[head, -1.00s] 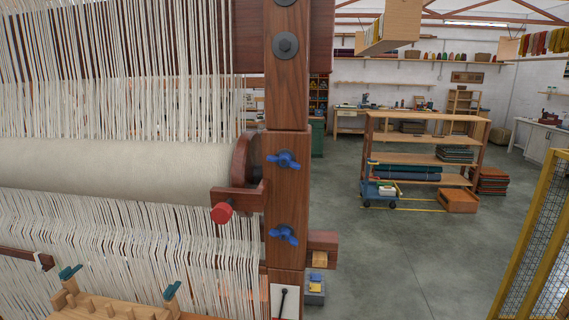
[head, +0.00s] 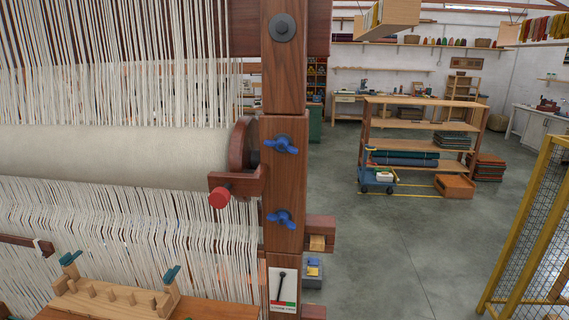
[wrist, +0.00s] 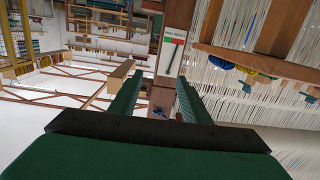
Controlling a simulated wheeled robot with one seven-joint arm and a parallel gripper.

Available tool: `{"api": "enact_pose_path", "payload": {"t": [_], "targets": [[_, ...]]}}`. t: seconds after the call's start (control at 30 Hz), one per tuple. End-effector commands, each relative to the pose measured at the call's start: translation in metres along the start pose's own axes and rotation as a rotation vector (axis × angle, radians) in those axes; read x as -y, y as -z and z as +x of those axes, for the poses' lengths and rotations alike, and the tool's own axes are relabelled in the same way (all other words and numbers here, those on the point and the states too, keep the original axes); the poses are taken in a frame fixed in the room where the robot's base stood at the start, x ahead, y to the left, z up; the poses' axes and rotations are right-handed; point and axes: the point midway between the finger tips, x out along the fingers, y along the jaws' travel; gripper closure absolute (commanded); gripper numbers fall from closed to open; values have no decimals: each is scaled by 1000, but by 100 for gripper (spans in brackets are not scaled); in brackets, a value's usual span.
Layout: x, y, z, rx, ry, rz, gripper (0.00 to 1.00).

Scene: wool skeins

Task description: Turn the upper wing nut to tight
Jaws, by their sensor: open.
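The upper wing nut (head: 281,145) is blue and sits on the front of the dark wooden loom post (head: 284,185). Its wings lie near horizontal, the right one a little lower. The lower wing nut (head: 281,218) is below it on the same post, also blue. My gripper (wrist: 160,77) shows only in the wrist view, with two green fingers apart and nothing between them touched. The wrist picture is upside down. A small blue wing nut (wrist: 160,112) shows beyond the fingers on the post; I cannot tell which one.
A red knob (head: 219,198) on a wooden bracket sticks out left of the post. A label card (head: 283,289) with a black pointer is below the nuts. Warp threads and a cloth roll (head: 110,157) fill the left.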

Motion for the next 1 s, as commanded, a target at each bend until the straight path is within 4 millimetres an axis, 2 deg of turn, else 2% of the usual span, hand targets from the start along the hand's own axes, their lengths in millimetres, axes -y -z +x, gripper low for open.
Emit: {"api": "enact_pose_path", "payload": {"t": [0.03,0.2,0.5,0.7,1.0], "targets": [[-1,12,17,-22,1,-9,57],[-1,46,63,-72,18,-46,57],[-4,123,132,-162,62,-154,57],[-6,182,167,-221,96,-254,57],[-9,274,202,-300,142,-455,57]]}}
